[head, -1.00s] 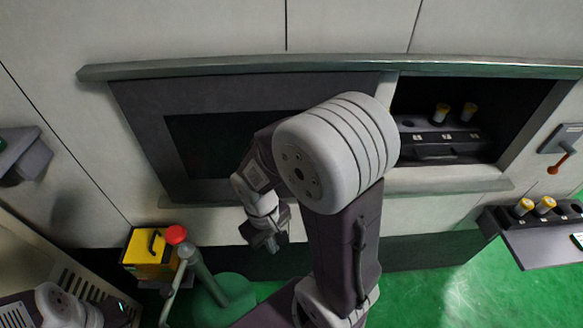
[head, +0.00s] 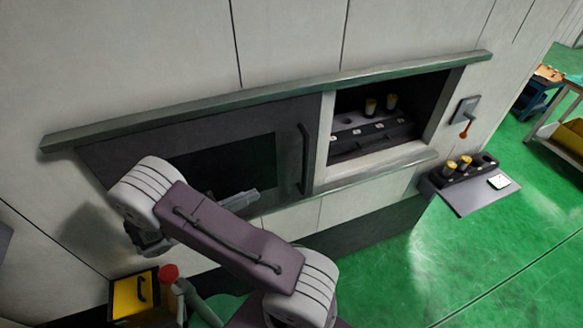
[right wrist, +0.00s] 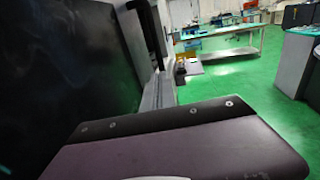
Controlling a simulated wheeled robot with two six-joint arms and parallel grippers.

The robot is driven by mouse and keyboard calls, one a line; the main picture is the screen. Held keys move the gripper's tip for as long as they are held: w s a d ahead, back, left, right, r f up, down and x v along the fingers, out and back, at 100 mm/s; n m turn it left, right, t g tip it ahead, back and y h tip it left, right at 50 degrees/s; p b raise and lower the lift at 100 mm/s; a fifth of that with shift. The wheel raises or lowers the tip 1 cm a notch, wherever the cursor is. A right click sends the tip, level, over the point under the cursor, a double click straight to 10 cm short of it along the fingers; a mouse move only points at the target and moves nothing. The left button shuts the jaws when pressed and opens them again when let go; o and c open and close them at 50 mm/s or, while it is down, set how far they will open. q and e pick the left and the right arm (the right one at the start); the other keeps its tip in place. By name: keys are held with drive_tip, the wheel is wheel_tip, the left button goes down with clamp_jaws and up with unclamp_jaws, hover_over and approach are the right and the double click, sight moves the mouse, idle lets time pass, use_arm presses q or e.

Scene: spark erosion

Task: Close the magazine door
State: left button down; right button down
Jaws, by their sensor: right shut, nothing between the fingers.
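The magazine door (head: 290,128) is a dark grey panel with a black window and a vertical bar handle (head: 303,160) near its right edge. It covers the left part of the wall recess. The magazine opening (head: 415,100) to its right is uncovered. My right gripper (head: 250,195) is shut and empty, pointing right, left of the handle and apart from it in the picture. My right arm hides its base and part of the door. In the right wrist view the dark door (right wrist: 60,70) fills the left side, with a dark upright bar beyond it. My left gripper is out of view.
The magazine holds yellow-capped pieces (head: 371,106). A ledge (head: 385,163) runs below it. At right are a wall lever (head: 465,125) and a shelf (head: 475,198) with more capped pieces. A yellow box (head: 130,297) with a red knob stands low left. Green floor at right is mostly clear.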

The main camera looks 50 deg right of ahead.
drive_tip(key=p+x, duration=0.6)
drive_tip(key=x, duration=0.8)
drive_tip(key=shift+w+r, duration=0.15)
drive_tip(key=shift+r, duration=0.05)
